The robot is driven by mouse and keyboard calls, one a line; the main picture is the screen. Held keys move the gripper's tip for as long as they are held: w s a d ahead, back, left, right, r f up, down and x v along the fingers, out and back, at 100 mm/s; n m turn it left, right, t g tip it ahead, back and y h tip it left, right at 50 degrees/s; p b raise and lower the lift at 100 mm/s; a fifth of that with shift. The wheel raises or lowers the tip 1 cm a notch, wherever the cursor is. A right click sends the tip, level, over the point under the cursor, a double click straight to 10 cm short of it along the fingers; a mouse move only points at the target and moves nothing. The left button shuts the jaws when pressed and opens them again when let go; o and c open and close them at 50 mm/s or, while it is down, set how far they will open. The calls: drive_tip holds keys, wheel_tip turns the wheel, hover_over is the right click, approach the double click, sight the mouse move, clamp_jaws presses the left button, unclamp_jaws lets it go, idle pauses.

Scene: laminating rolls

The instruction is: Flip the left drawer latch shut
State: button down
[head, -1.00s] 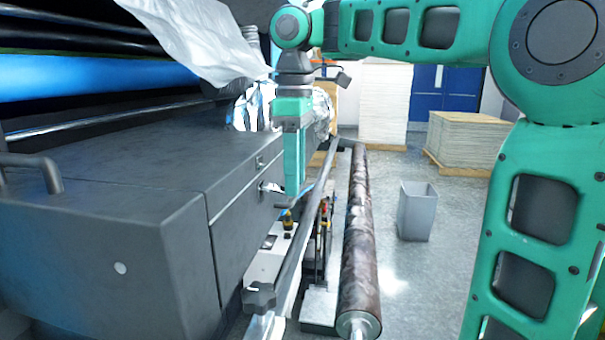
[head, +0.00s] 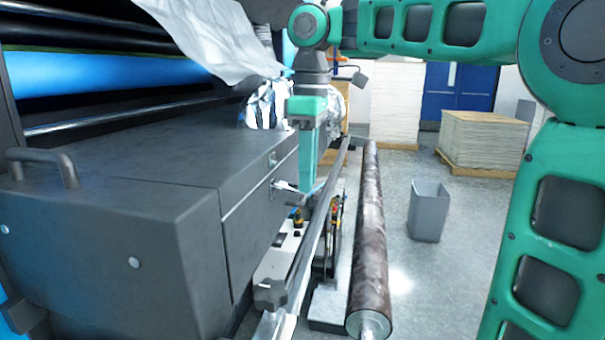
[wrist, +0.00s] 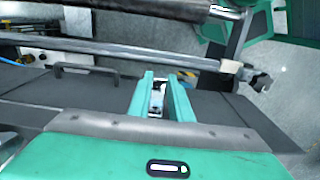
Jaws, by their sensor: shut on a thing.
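The dark grey drawer housing (head: 252,225) fills the left and middle of the head view.
A metal bar (head: 318,225) and a long dark roller (head: 369,240) run alongside the housing, close to my gripper. A curved handle (head: 68,165) sits on the housing top. A grey bin (head: 429,211) and stacked sheets (head: 484,140) stand on open floor to the right.

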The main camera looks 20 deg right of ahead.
drive_tip(key=shift+d+f+t+y, duration=0.25)
drive_tip(key=shift+t+y, duration=0.05)
drive_tip(key=shift+y, duration=0.2)
wheel_tip(320, 180, down, 8)
drive_tip(key=w+a+t+y, duration=0.1)
drive_tip(key=t+y, duration=0.7)
drive_tip(key=y, duration=0.2)
idle(0.5)
drive_tip(key=c, duration=1.6)
unclamp_jaws()
drive_tip(key=shift+w+y, duration=0.1)
drive_tip(key=shift+y, duration=0.2)
drive_tip(key=shift+a, duration=0.15)
